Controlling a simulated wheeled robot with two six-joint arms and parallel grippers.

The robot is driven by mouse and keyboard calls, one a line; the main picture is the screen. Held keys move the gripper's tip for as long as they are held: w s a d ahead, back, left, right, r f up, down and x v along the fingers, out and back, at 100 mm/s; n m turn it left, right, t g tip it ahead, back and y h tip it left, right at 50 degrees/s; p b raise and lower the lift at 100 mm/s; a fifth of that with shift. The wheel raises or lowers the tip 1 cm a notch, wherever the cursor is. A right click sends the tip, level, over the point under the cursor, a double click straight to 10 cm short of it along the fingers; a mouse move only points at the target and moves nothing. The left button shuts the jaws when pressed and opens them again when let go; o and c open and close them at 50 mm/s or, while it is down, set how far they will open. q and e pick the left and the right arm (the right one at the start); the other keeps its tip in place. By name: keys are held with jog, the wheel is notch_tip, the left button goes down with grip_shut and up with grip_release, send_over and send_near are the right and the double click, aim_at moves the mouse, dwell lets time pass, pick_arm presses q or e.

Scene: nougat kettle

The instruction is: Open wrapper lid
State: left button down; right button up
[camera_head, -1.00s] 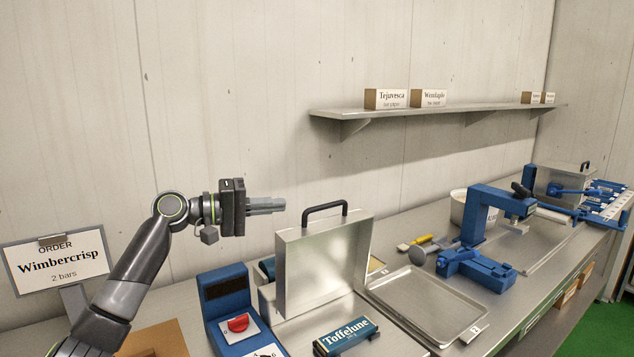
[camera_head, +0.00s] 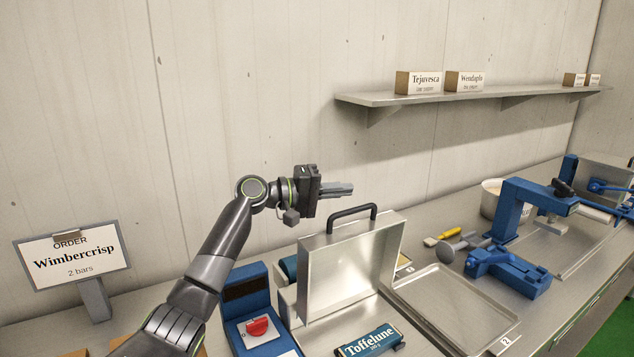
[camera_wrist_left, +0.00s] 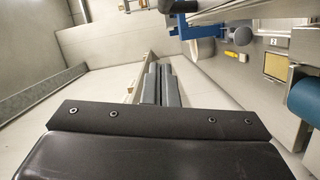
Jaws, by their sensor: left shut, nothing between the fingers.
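The wrapper lid (camera_head: 352,262) is a silver metal panel with a black handle (camera_head: 352,213) along its top edge. It stands raised and tilted up on the wrapper, whose blue side unit (camera_head: 246,297) carries a red knob (camera_head: 258,326). My left gripper (camera_head: 345,189) is shut and empty. It is in the air above the lid's upper left, apart from the handle. In the left wrist view its two fingers (camera_wrist_left: 160,85) lie together with nothing between them. My right gripper is in neither view.
A Toffelune bar (camera_head: 369,341) lies in front of the lid. An empty metal tray (camera_head: 455,305) is to the right, with a blue clamp-like tool (camera_head: 508,270) beyond it. A shelf (camera_head: 470,97) juts from the wall. An order sign (camera_head: 75,258) stands at left.

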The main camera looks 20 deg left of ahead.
aim_at(361, 228)
pick_arm(q)
jog(key=s+d+p, duration=0.1)
jog(key=s+d+f+p, duration=0.1)
jog(key=d, duration=0.1)
jog(key=shift+s+d, duration=0.1)
jog(key=shift+s, duration=0.1)
jog(key=shift+m, duration=0.8)
jog(key=shift+s+d+f, duration=0.1)
jog(key=shift+s+d, duration=0.6)
jog(key=shift+d, duration=0.15)
jog(key=shift+s+d+f, duration=0.1)
jog(key=shift+s+d, duration=0.55)
jog(key=shift+d, duration=0.2)
jog(key=shift+a, duration=0.15)
